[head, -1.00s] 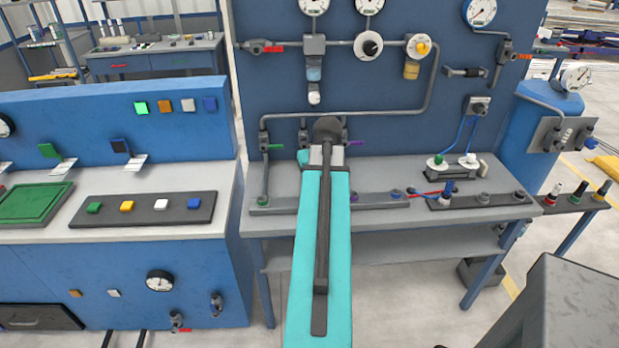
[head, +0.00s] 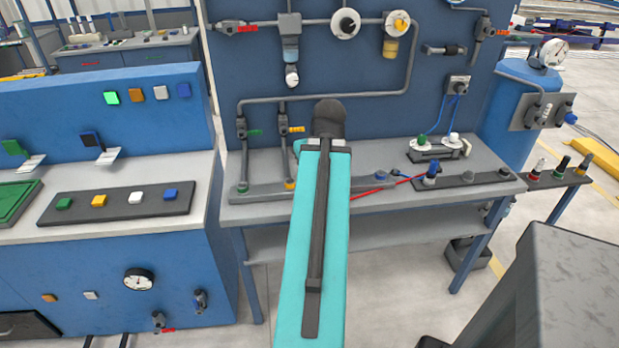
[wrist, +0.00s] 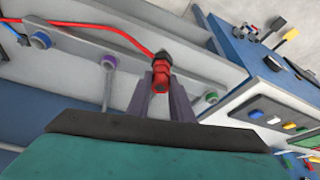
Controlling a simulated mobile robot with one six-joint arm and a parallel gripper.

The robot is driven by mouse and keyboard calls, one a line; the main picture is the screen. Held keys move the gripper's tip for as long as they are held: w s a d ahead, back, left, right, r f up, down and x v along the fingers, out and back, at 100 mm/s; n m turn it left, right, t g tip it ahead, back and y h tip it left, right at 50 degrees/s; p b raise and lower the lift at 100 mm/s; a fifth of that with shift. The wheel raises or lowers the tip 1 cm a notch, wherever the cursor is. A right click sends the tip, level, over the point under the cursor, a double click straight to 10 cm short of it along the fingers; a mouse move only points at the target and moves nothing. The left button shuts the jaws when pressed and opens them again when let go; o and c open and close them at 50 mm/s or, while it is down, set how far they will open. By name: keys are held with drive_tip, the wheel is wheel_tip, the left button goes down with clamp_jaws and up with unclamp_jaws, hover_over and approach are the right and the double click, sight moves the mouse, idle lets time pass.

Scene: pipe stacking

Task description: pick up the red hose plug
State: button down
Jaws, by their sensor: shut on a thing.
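In the wrist view the red hose plug (wrist: 161,76), with a dark collar, sits between the two fingers of my gripper (wrist: 163,92). The fingers are shut on it. A red hose (wrist: 105,28) runs left from the plug. In the head view my teal arm hides the gripper and the plug. There the red hose (head: 385,187) runs from behind my arm to the area of a blue plug (head: 431,174) on the bench.
The grey rail beside the plug carries a blue socket (wrist: 41,40), a purple socket (wrist: 108,62) and a green socket (wrist: 210,97). Valves and pipes (head: 325,96) cover the blue panel behind. A bench with coloured buttons (head: 117,202) stands at left, a blue tank (head: 505,120) at right.

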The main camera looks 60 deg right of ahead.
drive_tip(key=shift+s+a+f+b, duration=0.1)
drive_tip(key=shift+s+a+b, duration=0.2)
drive_tip(key=shift+b, duration=0.55)
drive_tip(key=shift+s+a+f+b, duration=0.1)
drive_tip(key=shift+s+b, duration=0.3)
drive_tip(key=shift+b, duration=0.4)
drive_tip(key=shift+s+a+r+b, duration=0.15)
drive_tip(key=shift+s+a+b, duration=0.1)
drive_tip(key=shift+s+b, duration=0.3)
drive_tip(key=shift+s+a+r+b, duration=0.2)
drive_tip(key=shift+s+b, duration=0.2)
drive_tip(key=shift+b, duration=0.2)
drive_tip(key=shift+r, duration=0.1)
wheel_tip(320, 180, up, 8)
drive_tip(key=p, duration=0.7)
